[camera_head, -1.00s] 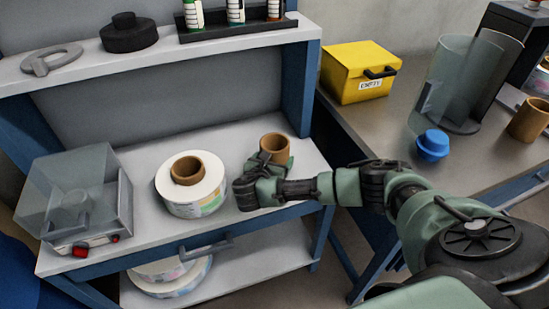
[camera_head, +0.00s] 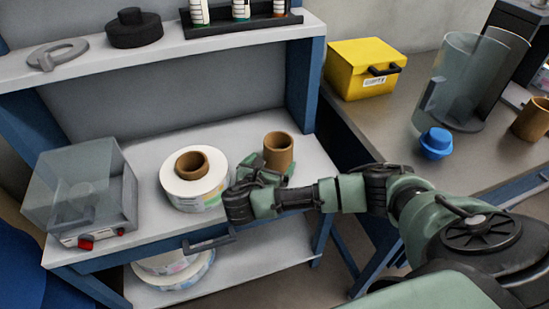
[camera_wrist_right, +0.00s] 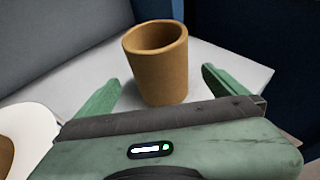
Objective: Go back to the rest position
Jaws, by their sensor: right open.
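My right gripper (camera_head: 267,174) is open at the front of the workbench shelf. A brown cardboard core (camera_head: 278,150) stands upright just beyond it. In the right wrist view the core (camera_wrist_right: 157,65) stands between and ahead of the two spread green fingers (camera_wrist_right: 160,85), with a visible gap on each side. The gripper's body hides part of the shelf in front of the core. My left gripper is not in view.
A white label reel (camera_head: 194,190) with a brown core lies left of the gripper. A clear-covered device (camera_head: 80,190) stands further left. On the right table are a yellow box (camera_head: 362,70), a blue knob-like object (camera_head: 435,143) and a clear cylinder (camera_head: 462,80).

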